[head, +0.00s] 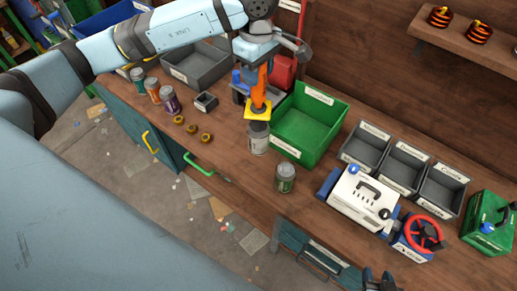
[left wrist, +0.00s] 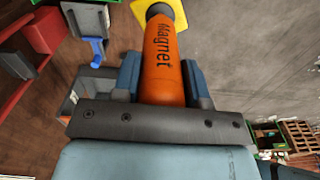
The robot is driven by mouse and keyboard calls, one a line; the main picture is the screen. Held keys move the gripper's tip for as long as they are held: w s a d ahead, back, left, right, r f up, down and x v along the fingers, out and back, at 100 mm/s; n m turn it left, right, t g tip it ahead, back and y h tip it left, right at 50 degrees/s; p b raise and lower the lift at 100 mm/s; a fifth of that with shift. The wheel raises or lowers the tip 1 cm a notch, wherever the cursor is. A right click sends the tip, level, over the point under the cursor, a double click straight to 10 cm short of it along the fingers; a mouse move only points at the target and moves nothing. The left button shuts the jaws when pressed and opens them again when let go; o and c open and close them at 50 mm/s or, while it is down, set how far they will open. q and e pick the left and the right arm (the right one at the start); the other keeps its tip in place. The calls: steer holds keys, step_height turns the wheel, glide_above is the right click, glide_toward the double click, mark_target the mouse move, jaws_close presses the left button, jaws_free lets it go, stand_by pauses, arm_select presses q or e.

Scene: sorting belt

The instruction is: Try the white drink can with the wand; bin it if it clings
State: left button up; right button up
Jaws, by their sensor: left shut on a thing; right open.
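My left gripper (head: 264,68) is shut on the orange wand (head: 260,92), which points down. In the left wrist view the wand (left wrist: 163,65) reads "Magnet" and sits between the fingers of my left gripper (left wrist: 165,80). A yellow plate (head: 257,112) is at its lower end. The white drink can (head: 258,141) is upright directly below the plate, just left of the green bin (head: 308,127). I cannot tell whether the can touches the wand or the counter. My right gripper (head: 378,281) shows partly at the bottom edge, open and empty.
A dark green can (head: 285,178) stands in front of the green bin. Grey bins (head: 366,148) and a white-topped device (head: 360,198) are on the right. A grey bin (head: 197,66) stands behind.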

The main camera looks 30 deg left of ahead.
arm_select(q)
steer(key=shift+r+p, duration=0.5)
steer(key=shift+r, duration=1.3)
arm_select(e)
steer(key=shift+r, duration=0.6)
steer(key=shift+w, duration=0.1)
arm_select(q)
steer(key=w+a+b, duration=0.3)
steer(key=w+a, duration=0.2)
steer(key=a, duration=0.5)
steer(key=w+a+b, duration=0.3)
steer(key=w+a, duration=0.1)
steer(key=a, duration=0.5)
steer(key=shift+w+a+b, duration=0.35)
steer(key=shift+w+a, duration=0.05)
arm_select(e)
step_height(320, 180, down, 6)
steer(key=shift+a+f, duration=0.2)
steer(key=shift+f, duration=0.05)
